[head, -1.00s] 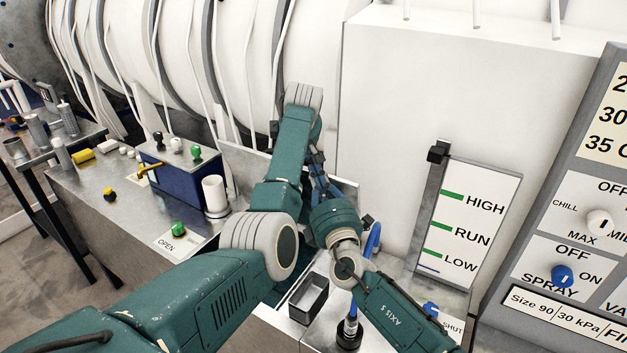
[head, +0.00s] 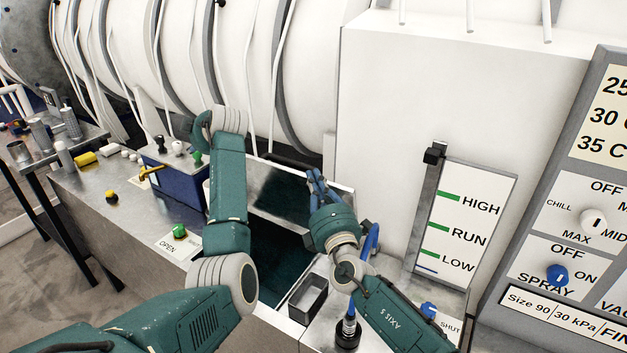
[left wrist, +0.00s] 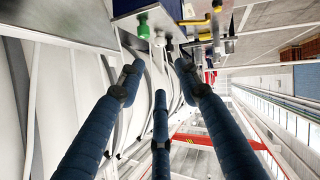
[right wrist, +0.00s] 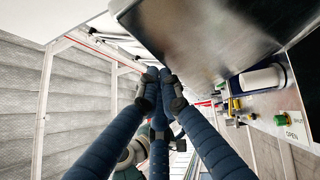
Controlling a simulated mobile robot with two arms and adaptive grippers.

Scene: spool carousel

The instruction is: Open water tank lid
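The water tank lid (head: 272,193) is a metal panel standing raised at the back of the tank. The tank opening (head: 285,248) shows below it, dark green inside. My right gripper (head: 316,178) is at the lid's right part; in the right wrist view its blue fingertips (right wrist: 160,76) are together, with nothing seen between them. A metal panel, apparently the lid (right wrist: 205,35), is close beside them; I cannot tell whether they touch. My left gripper is hidden behind its arm in the head view; in the left wrist view its fingers (left wrist: 157,82) are spread and empty.
A blue box (head: 178,180) with knobs and a white cylinder stand left of the tank, near a green OPEN button (head: 194,243). A level gauge (head: 465,225) stands right.

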